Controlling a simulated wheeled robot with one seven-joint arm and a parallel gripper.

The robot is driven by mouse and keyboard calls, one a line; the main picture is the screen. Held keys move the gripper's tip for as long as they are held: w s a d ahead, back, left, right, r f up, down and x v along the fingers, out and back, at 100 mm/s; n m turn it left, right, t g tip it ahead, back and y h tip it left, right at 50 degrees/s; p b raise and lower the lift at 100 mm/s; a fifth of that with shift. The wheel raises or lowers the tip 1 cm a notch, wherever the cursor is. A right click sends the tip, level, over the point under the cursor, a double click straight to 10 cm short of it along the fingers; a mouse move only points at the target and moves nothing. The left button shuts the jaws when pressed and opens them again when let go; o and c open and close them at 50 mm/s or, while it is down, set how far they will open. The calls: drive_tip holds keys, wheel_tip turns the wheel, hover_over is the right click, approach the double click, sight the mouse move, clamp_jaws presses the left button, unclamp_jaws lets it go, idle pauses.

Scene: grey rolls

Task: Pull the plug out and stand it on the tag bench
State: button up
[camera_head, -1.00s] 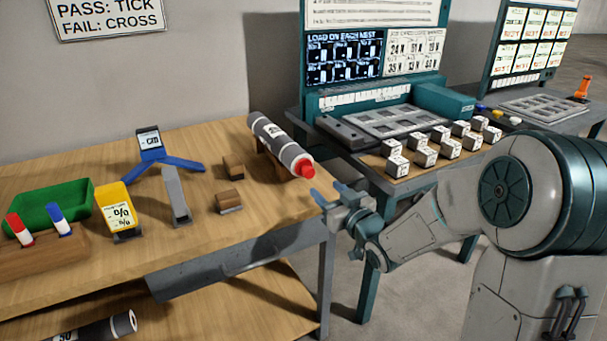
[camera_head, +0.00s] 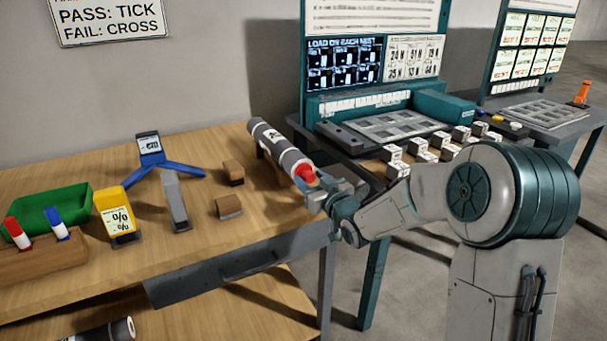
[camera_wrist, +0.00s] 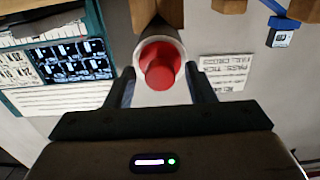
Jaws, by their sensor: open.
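The red plug (camera_head: 305,173) sits in the near end of the grey roll (camera_head: 277,146), which lies tilted across a wooden rest on the wooden bench (camera_head: 262,225). In the wrist view the red plug (camera_wrist: 160,68) shows end-on inside the roll's pale rim (camera_wrist: 147,45). My gripper (camera_head: 318,187) is at the plug end of the roll. In the wrist view its two fingers (camera_wrist: 160,92) are open, one on each side of the plug, with gaps between. I cannot tell which surface is the tag bench.
A blue stand (camera_head: 152,150), a grey wedge (camera_head: 176,200), small wooden blocks (camera_head: 229,207), a yellow tag holder (camera_head: 116,212) and a green tray (camera_head: 50,207) stand on the bench. Several white cubes (camera_head: 424,150) fill the table at right. Another roll (camera_head: 110,330) lies on the lower shelf.

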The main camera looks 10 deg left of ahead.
drive_tip(key=c, duration=0.8)
drive_tip(key=shift+r, duration=0.1)
drive_tip(key=shift+b+v, duration=0.5)
drive_tip(key=shift+v, duration=2.5)
